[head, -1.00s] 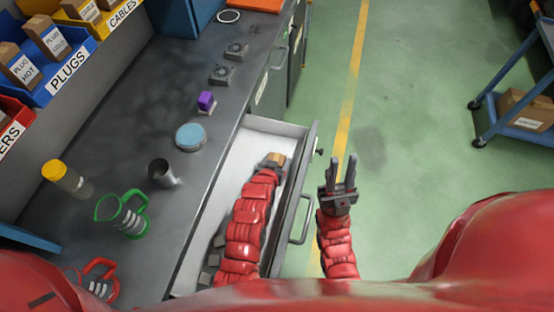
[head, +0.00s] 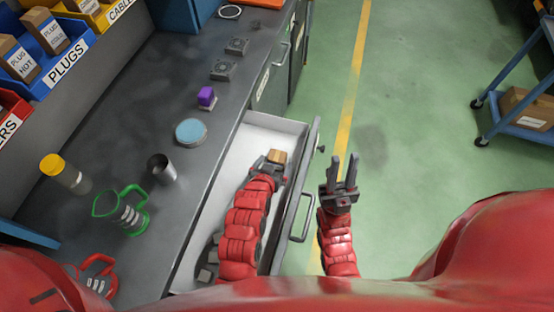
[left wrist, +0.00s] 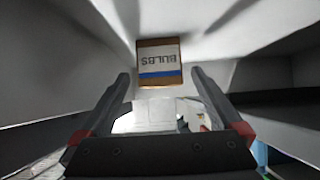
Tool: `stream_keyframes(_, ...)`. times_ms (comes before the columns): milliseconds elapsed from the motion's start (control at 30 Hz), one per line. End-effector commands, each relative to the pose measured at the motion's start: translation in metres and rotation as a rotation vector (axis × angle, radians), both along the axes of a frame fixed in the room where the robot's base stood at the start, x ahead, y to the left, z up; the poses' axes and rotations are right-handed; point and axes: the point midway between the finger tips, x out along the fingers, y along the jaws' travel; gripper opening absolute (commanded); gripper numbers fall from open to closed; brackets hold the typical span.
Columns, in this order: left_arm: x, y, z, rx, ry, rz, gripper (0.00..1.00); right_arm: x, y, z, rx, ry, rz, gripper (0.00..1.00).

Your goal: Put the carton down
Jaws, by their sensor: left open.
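The carton (head: 277,156) is a small brown box in the far part of the open drawer. In the left wrist view the carton (left wrist: 159,62) shows a white label reading "BULBS" with a blue stripe. My left gripper (head: 270,166) is inside the drawer, just on the near side of the carton. Its jaws (left wrist: 160,75) are open, with a gap on each side of the carton; it grips nothing. Whether the carton rests flat on the drawer floor is hard to tell. My right gripper (head: 343,160) is open and empty outside the drawer, over the floor.
The drawer (head: 222,208) has raised walls around my left arm, and small grey items lie at its near end.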

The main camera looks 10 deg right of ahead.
Motion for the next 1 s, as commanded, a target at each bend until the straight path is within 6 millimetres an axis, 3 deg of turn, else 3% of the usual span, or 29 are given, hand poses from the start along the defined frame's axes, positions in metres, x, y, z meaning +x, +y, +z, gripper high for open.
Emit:
stream_keyframes(400, -0.046, 0.018, 0.032, -0.001, 0.000, -0.001, 0.99, 0.000, 0.000, -0.011, 0.000, 0.000, 0.000, 0.29)
stream_keyframes(1000, -0.051, 0.021, 0.038, -0.001, 0.000, 0.001, 0.99, 0.000, 0.000, -0.011, 0.000, 0.000, 0.000, 0.29)
